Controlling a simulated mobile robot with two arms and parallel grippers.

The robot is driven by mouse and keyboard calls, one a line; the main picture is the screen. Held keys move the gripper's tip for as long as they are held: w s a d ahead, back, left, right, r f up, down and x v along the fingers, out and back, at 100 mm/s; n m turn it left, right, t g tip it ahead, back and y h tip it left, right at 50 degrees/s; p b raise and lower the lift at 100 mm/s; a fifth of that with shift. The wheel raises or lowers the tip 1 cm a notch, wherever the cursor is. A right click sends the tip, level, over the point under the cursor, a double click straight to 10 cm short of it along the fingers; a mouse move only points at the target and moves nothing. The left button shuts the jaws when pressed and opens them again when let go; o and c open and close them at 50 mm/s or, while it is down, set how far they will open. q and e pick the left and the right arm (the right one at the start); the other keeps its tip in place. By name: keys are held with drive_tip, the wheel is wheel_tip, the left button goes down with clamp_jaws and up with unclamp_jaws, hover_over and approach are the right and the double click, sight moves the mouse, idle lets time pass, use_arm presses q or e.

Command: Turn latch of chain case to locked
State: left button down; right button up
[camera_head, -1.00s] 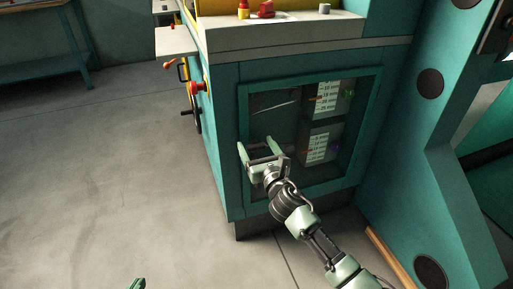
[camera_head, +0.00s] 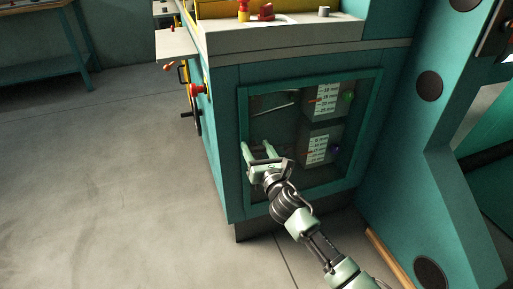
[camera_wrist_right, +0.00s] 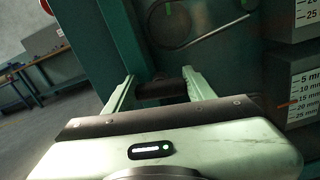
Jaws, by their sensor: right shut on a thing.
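The chain case (camera_head: 375,125) is a teal-framed glass cover on the side of the machine. My right gripper (camera_head: 256,148) is at the left part of this cover, with its fingers pointing at it. In the right wrist view its two pale green fingers stand on either side of a small dark piece (camera_wrist_right: 160,88), which looks like the latch, and are shut on it. In the head view the latch is hidden by the gripper, and I cannot tell its turn position. My left gripper is not in view.
Behind the glass are white millimetre scales (camera_head: 327,98) with orange pointers. A red knob (camera_head: 197,90) and a black handwheel (camera_head: 194,113) stick out from the machine's left side. A large teal frame (camera_head: 425,150) stands at the right. The floor at the left is clear.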

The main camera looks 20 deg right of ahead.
drive_tip(key=m, duration=0.3)
drive_tip(key=shift+m+p, duration=0.3)
drive_tip(key=m, duration=0.3)
drive_tip(key=shift+d+m, duration=0.15)
drive_tip(key=shift+m, duration=0.15)
drive_tip(key=m+p, duration=0.1)
drive_tip(key=m, duration=0.2)
drive_tip(key=shift+f+m, duration=0.1)
drive_tip(key=shift+m, duration=0.2)
drive_tip(key=m, duration=0.3)
drive_tip(key=shift+p, duration=0.35)
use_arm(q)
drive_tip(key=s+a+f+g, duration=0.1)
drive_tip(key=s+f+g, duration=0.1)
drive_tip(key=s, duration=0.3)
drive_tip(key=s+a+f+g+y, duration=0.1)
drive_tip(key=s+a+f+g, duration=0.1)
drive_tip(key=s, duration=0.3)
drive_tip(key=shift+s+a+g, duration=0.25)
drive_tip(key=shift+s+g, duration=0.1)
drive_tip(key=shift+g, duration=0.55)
use_arm(e)
drive_tip(key=shift+f+m, duration=0.1)
drive_tip(key=shift+m, duration=1.1)
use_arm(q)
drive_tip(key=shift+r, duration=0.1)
use_arm(e)
drive_tip(key=o, duration=1.4)
